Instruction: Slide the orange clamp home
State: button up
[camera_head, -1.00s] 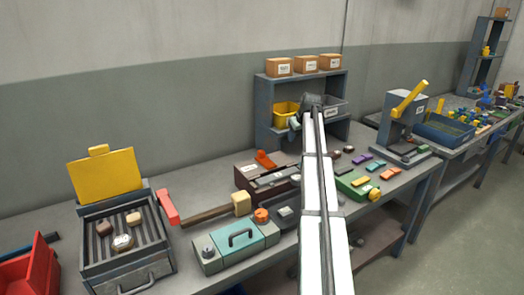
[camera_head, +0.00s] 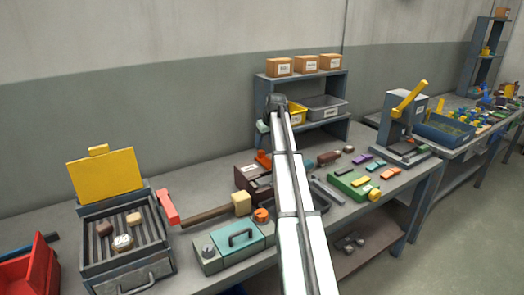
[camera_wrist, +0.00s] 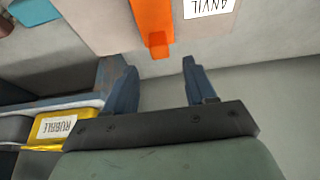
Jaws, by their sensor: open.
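In the wrist view the clamp (camera_wrist: 153,22) is at the top centre, on the pale brown block (camera_wrist: 100,22) with an "ANVIL" label. My gripper (camera_wrist: 158,66) is open and empty, its two dark blue fingers spread wide. The clamp's near end lies roughly in line with the gap between the fingers, apart from both. In the head view the fingers cannot be made out.
A shelf (camera_head: 262,97) with a yellow bin (camera_head: 297,113) and a grey bin stands behind the brown block. A teal box (camera_head: 234,250), a hammer (camera_head: 204,214) and a yellow-lidded grill (camera_head: 131,283) are to its left.

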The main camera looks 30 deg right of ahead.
aim_at(262, 151)
jog(key=shift+x, duration=3)
grip_shut()
jog(key=shift+s, duration=0.1)
